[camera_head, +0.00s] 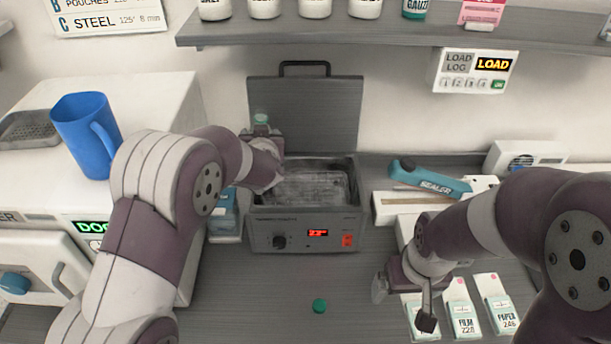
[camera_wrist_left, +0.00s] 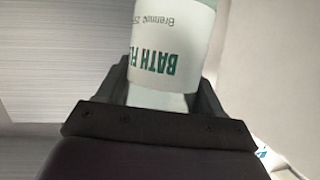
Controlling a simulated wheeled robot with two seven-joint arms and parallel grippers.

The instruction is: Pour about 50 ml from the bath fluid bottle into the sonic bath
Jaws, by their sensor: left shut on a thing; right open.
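The sonic bath (camera_head: 304,239) stands at the back of the counter with its lid (camera_head: 335,110) raised behind it; its basin is open and a red display is lit. My left gripper (camera_head: 262,132) is at the bath's back left, shut on the bath fluid bottle (camera_head: 261,118), mostly hidden in the head view. In the left wrist view the bottle (camera_wrist_left: 172,52) is between the fingers, its label partly readable; its mouth is out of frame. My right gripper (camera_head: 404,304) is open and empty.
A blue jug (camera_head: 86,133) stands on the white cabinet at left. A teal sealer (camera_head: 430,177) sits right of the bath. Several pouch packs (camera_head: 462,316) lie near my right gripper. A shelf (camera_head: 400,33) with jars runs above. The counter around the cap is clear.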

